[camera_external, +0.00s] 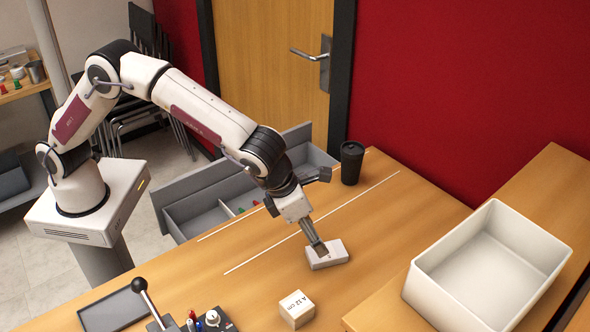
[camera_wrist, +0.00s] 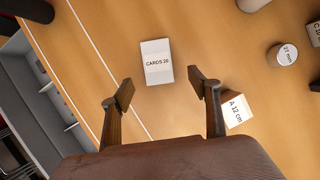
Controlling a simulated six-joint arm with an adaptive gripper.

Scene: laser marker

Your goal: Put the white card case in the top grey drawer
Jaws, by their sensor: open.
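The white card case (camera_external: 328,255) lies flat on the wooden table under my gripper in the external view. In the wrist view the case (camera_wrist: 157,62) shows its "CARDS 20" label and lies ahead of the fingertips, between their lines. My gripper (camera_external: 318,247) is open and empty; its two fingers (camera_wrist: 161,92) stand apart in the wrist view. The external view does not show clearly whether a finger touches the case. A grey drawer unit (camera_external: 213,183) with divided, open compartments stands beyond the table's left edge. Part of it is behind my arm. It also shows in the wrist view (camera_wrist: 38,98).
A small box marked "A 12 cm" (camera_external: 297,309) lies near the case. A black cup (camera_external: 352,163) stands at the back. A large white bin (camera_external: 488,268) is at the right. A lever box (camera_external: 190,320) and dark tray (camera_external: 113,309) are at the front left.

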